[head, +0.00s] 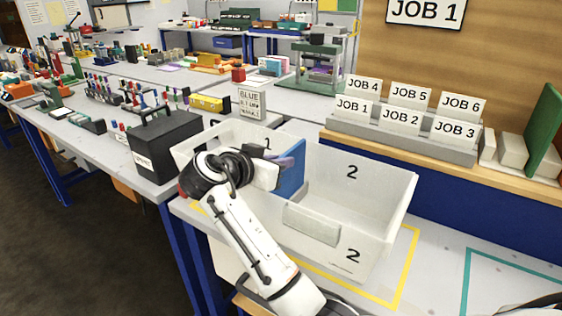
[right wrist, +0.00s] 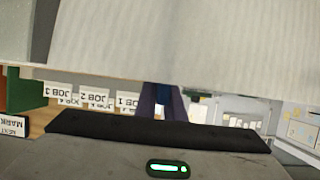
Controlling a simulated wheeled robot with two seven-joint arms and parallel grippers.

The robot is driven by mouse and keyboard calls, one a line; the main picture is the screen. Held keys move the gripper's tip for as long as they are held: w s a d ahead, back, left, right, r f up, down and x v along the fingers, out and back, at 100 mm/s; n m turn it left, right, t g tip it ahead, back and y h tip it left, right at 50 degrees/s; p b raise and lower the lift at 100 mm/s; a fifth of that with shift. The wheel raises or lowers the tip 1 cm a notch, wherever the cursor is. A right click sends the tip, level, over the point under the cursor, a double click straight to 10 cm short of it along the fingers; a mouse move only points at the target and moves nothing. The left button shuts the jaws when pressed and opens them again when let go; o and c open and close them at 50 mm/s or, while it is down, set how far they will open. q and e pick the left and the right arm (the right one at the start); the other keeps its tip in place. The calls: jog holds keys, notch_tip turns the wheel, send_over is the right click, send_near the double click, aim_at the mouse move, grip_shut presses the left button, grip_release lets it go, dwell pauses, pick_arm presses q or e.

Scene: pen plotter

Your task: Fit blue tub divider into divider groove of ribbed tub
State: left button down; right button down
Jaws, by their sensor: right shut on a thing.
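The pale ribbed tub (head: 385,205) stands on the bench, with a "1" on its left part and a "2" on its right part. The blue divider (head: 292,180) is upright at the tub's middle, between those parts. My right gripper (head: 287,161), with purple fingers, is shut on the divider near its upper edge. The arm hides some of the tub's left part. I cannot tell whether the divider's edges sit in the groove, which is hidden. In the right wrist view the fingers (right wrist: 162,100) run behind a large pale surface that hides their tips. My left gripper is out of view.
A grey rack of job cards (head: 400,140) is on the raised shelf behind the tub. Yellow tape (head: 409,265) marks the bench around it.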

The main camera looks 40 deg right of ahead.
jog(key=c, duration=1.8)
grip_release()
jog(key=shift+c, duration=0.2)
jog(key=shift+a+r, duration=0.1)
jog(key=shift+r, duration=0.1)
jog(key=v, duration=1.2)
jog(key=shift+f, duration=0.1)
